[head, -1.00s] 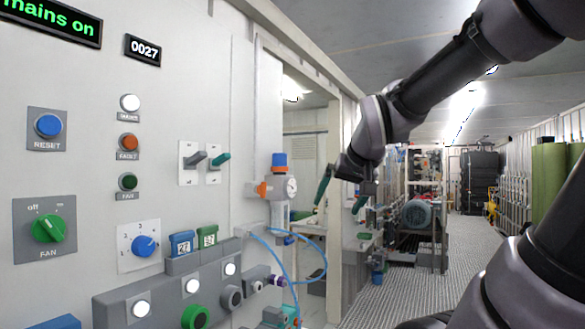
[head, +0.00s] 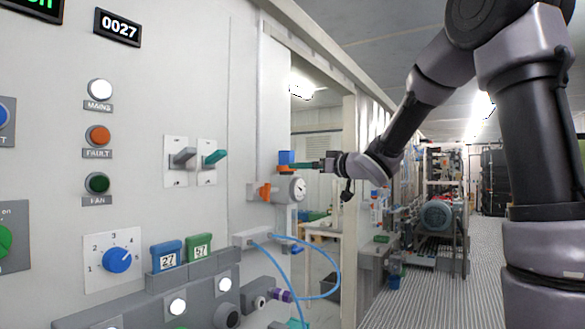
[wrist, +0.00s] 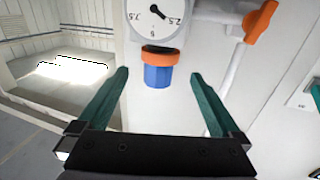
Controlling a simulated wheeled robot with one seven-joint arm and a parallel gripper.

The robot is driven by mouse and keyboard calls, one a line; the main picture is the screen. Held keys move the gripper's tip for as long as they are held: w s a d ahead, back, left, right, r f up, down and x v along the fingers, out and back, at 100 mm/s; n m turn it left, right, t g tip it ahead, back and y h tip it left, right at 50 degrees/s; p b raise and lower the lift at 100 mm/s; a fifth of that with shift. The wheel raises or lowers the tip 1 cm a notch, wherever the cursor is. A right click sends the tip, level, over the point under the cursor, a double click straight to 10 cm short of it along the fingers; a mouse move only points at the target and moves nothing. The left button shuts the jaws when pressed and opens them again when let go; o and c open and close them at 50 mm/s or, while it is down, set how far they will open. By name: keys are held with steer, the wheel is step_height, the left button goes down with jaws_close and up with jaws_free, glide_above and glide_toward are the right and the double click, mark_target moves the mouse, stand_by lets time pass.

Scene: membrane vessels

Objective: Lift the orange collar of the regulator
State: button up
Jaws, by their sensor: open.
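The regulator is on the wall panel, with a round white gauge (head: 299,187) on its body. Its blue knob (head: 286,157) is on top, and the orange collar (head: 284,169) is a thin band just under the knob, partly covered by my finger in the head view. In the wrist view the picture is turned over: the collar (wrist: 160,56) sits between the gauge and the blue knob (wrist: 158,78). My gripper (head: 300,166) is open, its green fingers pointing at the regulator. In the wrist view the fingertips (wrist: 158,74) are either side of the knob, with gaps on both sides.
An orange valve handle (head: 264,192) sticks out at the regulator's left. Blue tubing (head: 338,270) loops below it. Two toggle levers (head: 213,158) are on the panel to the left. A doorway frame (head: 349,200) stands to the right, and the floor aisle beyond is clear.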

steer(key=x, duration=0.9)
